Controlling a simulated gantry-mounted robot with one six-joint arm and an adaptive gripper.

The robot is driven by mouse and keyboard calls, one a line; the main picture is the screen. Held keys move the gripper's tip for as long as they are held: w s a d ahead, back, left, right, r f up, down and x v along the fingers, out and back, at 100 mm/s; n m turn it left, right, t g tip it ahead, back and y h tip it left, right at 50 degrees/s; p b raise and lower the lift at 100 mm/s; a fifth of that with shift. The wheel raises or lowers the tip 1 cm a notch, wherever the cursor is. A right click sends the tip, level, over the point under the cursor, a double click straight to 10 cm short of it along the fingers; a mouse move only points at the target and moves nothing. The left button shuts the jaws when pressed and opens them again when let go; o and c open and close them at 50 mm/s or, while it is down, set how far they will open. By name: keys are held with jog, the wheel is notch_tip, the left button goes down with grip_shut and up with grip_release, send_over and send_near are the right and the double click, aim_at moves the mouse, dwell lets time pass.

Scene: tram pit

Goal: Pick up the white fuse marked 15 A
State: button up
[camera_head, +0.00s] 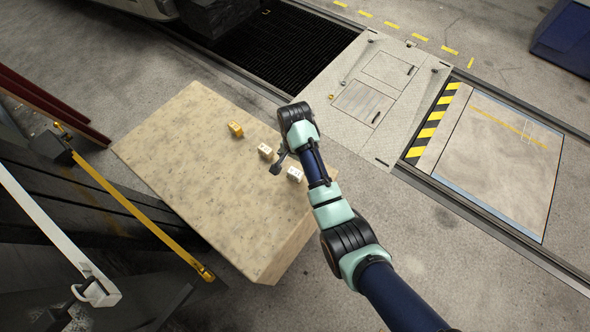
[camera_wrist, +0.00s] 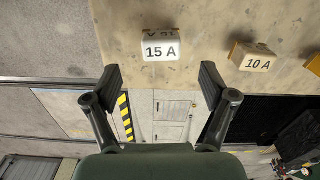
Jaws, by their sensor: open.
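The white fuse marked 15 A (camera_wrist: 161,47) rests on a beige block top, its label facing the wrist camera. In the head view, it is the whitest piece (camera_head: 295,174), closest to my arm. My gripper (camera_wrist: 161,78) is open and empty, with its two dark fingers spread. In the wrist view, the fuse appears centred between the fingers, just beyond the tips, touching neither. In the head view, part of my gripper (camera_head: 278,162) shows beside the fuse; my wrist hides the rest.
A cream fuse marked 10 A (camera_wrist: 254,58) stands beside the white one. A yellow-orange fuse (camera_head: 236,130) is farther along the beige block (camera_head: 190,160). A yellow bar (camera_head: 140,210) passes near the block's left side. The block's left part is clear.

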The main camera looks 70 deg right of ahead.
aim_at(295, 172)
notch_tip(295, 172, down, 7)
jog(key=shift+d+f+b, duration=0.1)
jog(key=shift+f+b, duration=0.05)
jog(key=shift+b, duration=0.35)
jog(key=c, duration=1.3)
notch_tip(295, 172, up, 20)
jog(key=p, duration=0.7)
jog(key=shift+w+p, duration=0.1)
jog(key=shift+p, duration=0.2)
